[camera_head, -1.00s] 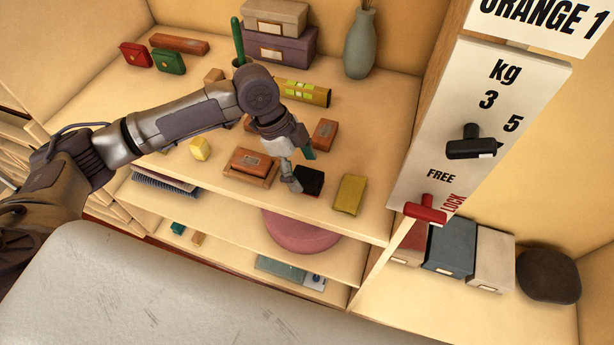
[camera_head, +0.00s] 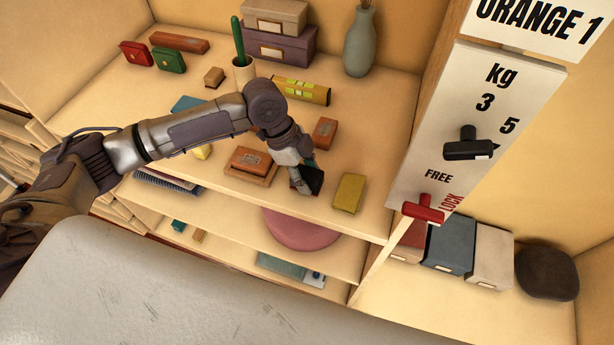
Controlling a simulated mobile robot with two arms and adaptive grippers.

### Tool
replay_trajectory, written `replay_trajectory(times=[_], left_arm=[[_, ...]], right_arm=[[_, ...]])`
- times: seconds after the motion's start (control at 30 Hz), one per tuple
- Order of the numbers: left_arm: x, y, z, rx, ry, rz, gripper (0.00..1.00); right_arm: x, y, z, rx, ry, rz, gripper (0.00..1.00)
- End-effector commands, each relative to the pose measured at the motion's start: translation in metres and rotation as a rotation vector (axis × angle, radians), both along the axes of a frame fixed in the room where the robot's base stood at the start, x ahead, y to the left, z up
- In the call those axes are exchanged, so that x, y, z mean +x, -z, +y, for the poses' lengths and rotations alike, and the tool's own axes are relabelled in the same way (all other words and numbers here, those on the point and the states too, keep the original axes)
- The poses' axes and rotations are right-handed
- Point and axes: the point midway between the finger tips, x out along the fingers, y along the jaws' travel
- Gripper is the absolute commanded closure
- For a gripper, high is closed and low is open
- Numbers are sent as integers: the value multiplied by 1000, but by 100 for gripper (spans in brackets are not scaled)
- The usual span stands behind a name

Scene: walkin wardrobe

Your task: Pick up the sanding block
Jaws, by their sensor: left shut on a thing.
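A small dark block (camera_head: 315,181), which looks like the sanding block, is at the front part of the wooden shelf top. My left gripper (camera_head: 304,180) comes in from the left and is shut on this dark block, with the fingers hiding part of it. The block looks tilted; I cannot tell whether it touches the shelf. My right gripper does not show.
A yellow block (camera_head: 349,193) lies close to the right of the gripper. An orange-brown block on a wooden base (camera_head: 249,165) lies to the left, and another brown block (camera_head: 325,131) behind.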

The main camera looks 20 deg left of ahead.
Motion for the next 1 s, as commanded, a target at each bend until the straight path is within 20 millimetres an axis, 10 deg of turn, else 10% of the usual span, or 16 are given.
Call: replay_trajectory(times=[0.5, 1.0], left_arm=[[1, -43, -1, -2, 3, -6, 89], [-73, -102, -74, -3, 5, -3, 89]], right_arm=[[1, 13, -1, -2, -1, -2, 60], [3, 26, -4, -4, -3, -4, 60]])
